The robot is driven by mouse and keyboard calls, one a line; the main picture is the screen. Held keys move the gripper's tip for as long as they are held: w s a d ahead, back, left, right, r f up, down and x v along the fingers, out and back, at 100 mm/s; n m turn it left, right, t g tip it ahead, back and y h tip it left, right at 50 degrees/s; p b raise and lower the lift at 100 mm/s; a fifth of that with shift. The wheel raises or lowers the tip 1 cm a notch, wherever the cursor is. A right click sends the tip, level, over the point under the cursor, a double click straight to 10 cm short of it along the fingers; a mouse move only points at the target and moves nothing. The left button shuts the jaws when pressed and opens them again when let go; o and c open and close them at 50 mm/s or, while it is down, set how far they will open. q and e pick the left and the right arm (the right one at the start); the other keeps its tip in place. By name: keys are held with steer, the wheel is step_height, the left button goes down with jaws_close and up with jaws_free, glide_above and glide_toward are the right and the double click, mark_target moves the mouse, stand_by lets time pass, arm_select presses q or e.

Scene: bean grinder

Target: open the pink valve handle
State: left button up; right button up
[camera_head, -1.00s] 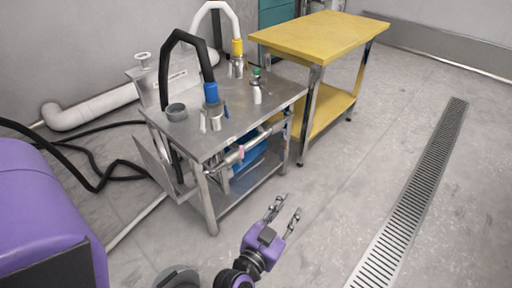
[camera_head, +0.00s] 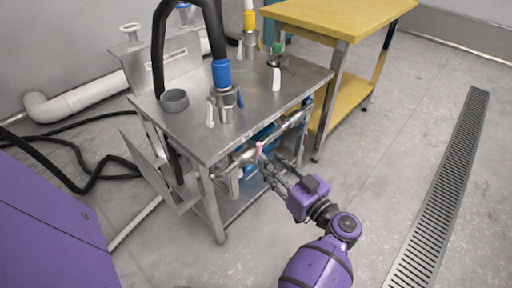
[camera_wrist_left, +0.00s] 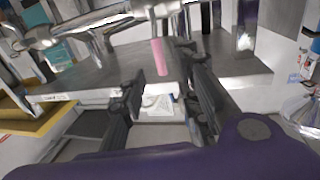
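The pink valve handle (camera_head: 259,150) is small and sits on the metal pipe (camera_head: 243,158) under the front edge of the steel table. In the left wrist view the pink handle (camera_wrist_left: 160,57) hangs below the shiny pipe (camera_wrist_left: 110,17), between and just beyond the fingertips. My left gripper (camera_head: 272,172) is at the table's front side, just below and right of the handle. Its two fingers are apart in the wrist view (camera_wrist_left: 162,78), with nothing held between them. Contact with the handle cannot be made out. My right gripper is not in view.
A yellow table (camera_head: 340,14) stands behind at the right. A floor drain (camera_head: 445,185) runs along the clear floor at right.

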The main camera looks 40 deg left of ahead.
mark_target(260, 151)
arm_select(q)
steer(key=b+x, duration=0.1)
steer(key=x, duration=0.5)
steer(key=shift+a, duration=0.1)
steer(key=shift+w+a+b, duration=0.2)
steer(key=shift+a+b, duration=0.1)
steer(key=shift+a, duration=0.2)
jaws_close()
